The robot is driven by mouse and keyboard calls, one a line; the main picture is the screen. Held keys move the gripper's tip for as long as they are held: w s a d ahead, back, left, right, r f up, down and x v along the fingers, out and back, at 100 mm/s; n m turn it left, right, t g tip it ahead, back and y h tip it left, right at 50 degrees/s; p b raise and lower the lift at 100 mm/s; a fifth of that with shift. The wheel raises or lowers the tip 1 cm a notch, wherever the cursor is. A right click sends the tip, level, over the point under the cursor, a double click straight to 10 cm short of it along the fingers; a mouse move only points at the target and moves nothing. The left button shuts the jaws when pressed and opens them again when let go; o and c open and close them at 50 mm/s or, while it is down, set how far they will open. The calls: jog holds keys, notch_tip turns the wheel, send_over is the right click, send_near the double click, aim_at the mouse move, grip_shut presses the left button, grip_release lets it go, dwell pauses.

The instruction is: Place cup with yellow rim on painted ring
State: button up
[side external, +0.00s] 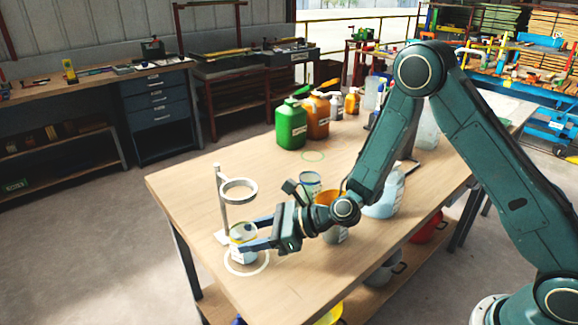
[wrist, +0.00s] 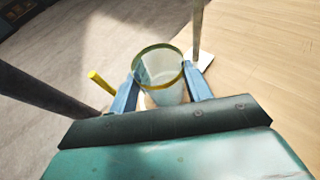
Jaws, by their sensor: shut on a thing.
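The cup with the yellow rim (side external: 243,235) is at the near left of the table in the side view. My gripper (side external: 246,233) is shut on it, with one blue finger on each side. In the wrist view the clear cup (wrist: 160,75) stands between the fingers (wrist: 158,92), its yellow rim facing up, and it looks empty. The painted ring (side external: 262,266), a pale circle on the table, shows around and below the cup in the side view. The cup looks upright and over the ring. I cannot tell whether its base touches the table.
A ring stand (side external: 222,205) with a raised hoop (side external: 238,190) stands close behind the cup. Another cup (side external: 311,182) stands close to my wrist. The table's left edge is close.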

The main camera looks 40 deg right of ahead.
aim_at(256, 236)
jog(key=shift+f, duration=0.35)
jog(key=shift+f, duration=0.15)
jog(key=o, duration=1)
jog(key=shift+o, duration=0.2)
jog(key=shift+r, duration=0.2)
jog(key=shift+s+d+r, duration=0.2)
jog(key=shift+s+d, duration=0.2)
jog(key=shift+v, duration=1)
notch_tip(256, 236, up, 7)
